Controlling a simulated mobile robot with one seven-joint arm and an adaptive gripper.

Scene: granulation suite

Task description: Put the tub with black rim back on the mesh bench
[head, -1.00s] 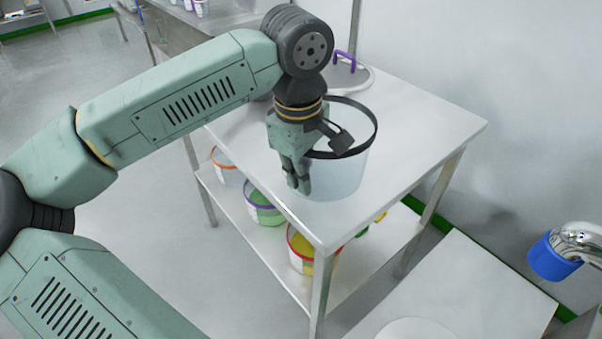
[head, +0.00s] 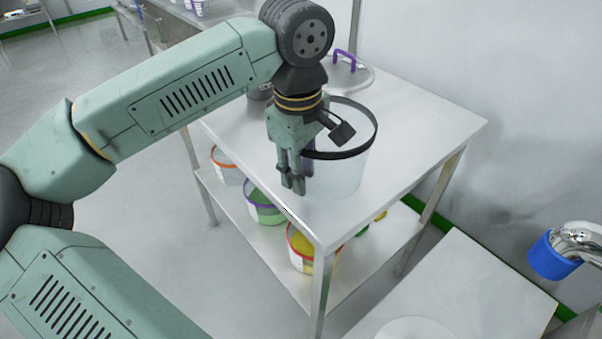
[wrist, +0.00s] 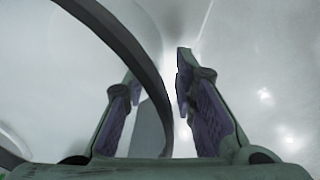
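The tub with black rim (head: 342,178) is a clear, whitish tub standing upright on the front part of a pale bench top (head: 420,125). I cannot tell from here whether that top is mesh. My gripper (head: 293,188) points down at the tub's left side. In the wrist view, my gripper (wrist: 158,85) has its two fingers apart, with the black rim (wrist: 135,60) and tub wall passing between them. The fingers show a gap around the wall. The tub's far left side is partly hidden behind my gripper.
A lid with a purple handle (head: 345,68) lies behind the tub. Several coloured-rim tubs, one with a red rim (head: 300,250), stand on the lower shelf. A low pale surface (head: 450,290) is at front right, near a blue-collared metal fitting (head: 553,256).

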